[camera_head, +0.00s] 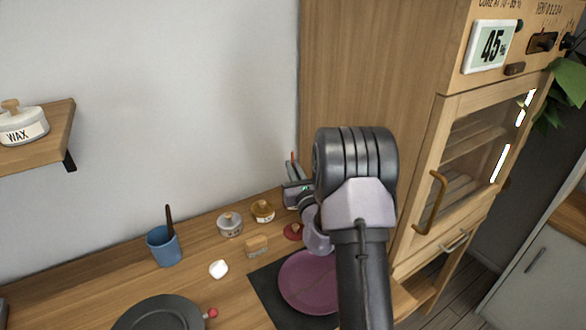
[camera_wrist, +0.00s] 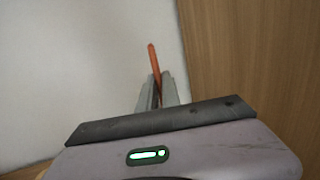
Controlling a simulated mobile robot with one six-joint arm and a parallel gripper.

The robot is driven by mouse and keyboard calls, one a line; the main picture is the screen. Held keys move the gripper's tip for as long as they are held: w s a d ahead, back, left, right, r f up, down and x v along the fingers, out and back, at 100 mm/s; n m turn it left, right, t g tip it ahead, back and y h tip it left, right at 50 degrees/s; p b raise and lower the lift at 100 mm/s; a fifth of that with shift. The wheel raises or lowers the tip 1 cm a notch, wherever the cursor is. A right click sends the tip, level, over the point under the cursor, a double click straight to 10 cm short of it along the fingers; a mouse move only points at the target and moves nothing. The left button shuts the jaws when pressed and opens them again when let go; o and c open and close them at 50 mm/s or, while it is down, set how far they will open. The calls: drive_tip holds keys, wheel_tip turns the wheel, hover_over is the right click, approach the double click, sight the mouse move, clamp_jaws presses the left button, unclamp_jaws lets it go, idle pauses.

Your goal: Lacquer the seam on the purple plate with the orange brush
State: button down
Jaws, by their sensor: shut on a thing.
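The purple plate (camera_head: 303,284) lies on a dark mat (camera_head: 266,290) on the wooden worktop, partly hidden by my arm. A thin dark line shows on its surface. My gripper (camera_head: 294,185) is above and behind the plate, near the back wall and the tall cabinet. It is shut on the orange brush, whose handle (camera_wrist: 153,58) sticks up between the fingers (camera_wrist: 157,92) in the wrist view. The brush handle also shows small in the head view (camera_head: 293,158). Its bristles are hidden.
A red-topped pot (camera_head: 293,231), a yellow-lidded jar (camera_head: 263,211), a grey jar (camera_head: 230,224) and a small wooden block (camera_head: 257,246) stand behind the plate. A blue cup (camera_head: 164,246), a white piece (camera_head: 218,269) and a dark plate (camera_head: 160,315) are left. The glass-doored cabinet (camera_head: 470,150) is right.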

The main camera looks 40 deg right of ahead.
idle(0.4)
wheel_tip(320, 180, up, 7)
drive_tip(key=p, duration=0.6)
drive_tip(key=shift+r, duration=0.1)
drive_tip(key=shift+f, duration=0.2)
